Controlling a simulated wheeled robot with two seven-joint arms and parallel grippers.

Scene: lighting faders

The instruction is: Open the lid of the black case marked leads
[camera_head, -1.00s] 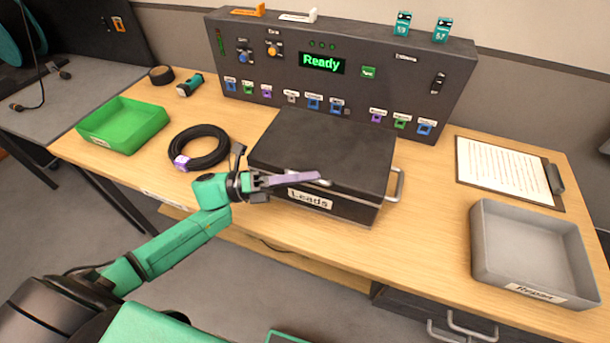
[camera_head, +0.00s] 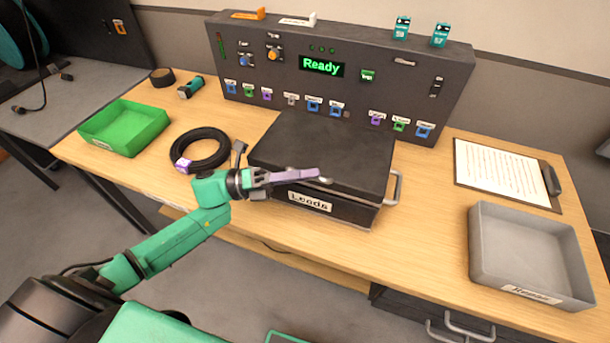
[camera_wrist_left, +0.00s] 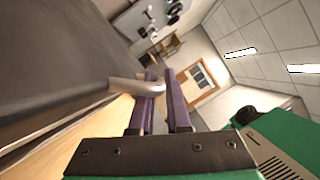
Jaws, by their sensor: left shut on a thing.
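The black case (camera_head: 325,140) marked Leads stands on the wooden desk below the console. Its lid looks down or nearly so; I cannot tell if there is a small gap. The white Leads label (camera_head: 310,201) is on its front. My left gripper (camera_head: 316,174) is at the front of the lid, its purple fingers pointing right. It is shut on the metal lid handle (camera_wrist_left: 150,87), which shows between the fingers in the left wrist view. In the head view the fingers hide most of this handle. My right gripper is not in view.
A side handle (camera_head: 394,188) sticks out at the case's right. A coiled black cable (camera_head: 218,153) and a green tray (camera_head: 125,128) lie left. A clipboard (camera_head: 500,172) and a grey tray (camera_head: 535,250) are right. The console (camera_head: 300,90) stands close behind the case.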

